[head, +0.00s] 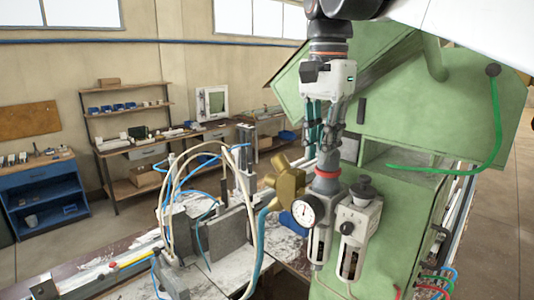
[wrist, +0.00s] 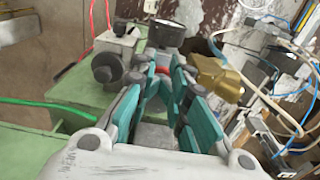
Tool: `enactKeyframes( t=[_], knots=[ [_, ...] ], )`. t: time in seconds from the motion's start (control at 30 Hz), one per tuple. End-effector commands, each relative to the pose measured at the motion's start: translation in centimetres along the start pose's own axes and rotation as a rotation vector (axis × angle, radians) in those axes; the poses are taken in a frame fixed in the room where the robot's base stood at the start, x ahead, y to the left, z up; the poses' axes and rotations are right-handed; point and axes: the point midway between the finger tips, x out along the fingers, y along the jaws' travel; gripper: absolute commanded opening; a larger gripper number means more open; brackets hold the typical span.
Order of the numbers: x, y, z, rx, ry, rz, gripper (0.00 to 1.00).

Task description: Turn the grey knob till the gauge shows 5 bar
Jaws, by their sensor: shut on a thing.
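The round white gauge (head: 307,210) faces out on the regulator's front, just below and left of the knob. Its needle is too small to read for certain. The gauge also shows at the top of the wrist view (wrist: 166,33).
A second unit with a dark knob (head: 363,190) stands close to the right of the regulator. A brass fitting (head: 287,183) is close on the left. The green machine housing (head: 410,215) is behind and right. Hoses (head: 185,160) loop over the clamp bench at left.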

Motion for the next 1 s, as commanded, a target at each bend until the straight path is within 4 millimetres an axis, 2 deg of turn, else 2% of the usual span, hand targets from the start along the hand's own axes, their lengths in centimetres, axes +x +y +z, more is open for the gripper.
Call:
enactKeyframes(
  t=[0.17, 0.7, 1.0],
  knots=[
    [-0.2, 0.3, 0.0, 0.004, 0.001, 0.008, 0.00],
    [-5.9, 0.1, 0.2, 0.000, -0.001, 0.001, 0.00],
    [-5.9, 0.0, 0.2, -0.001, -0.001, 0.001, 0.00]
  ],
)
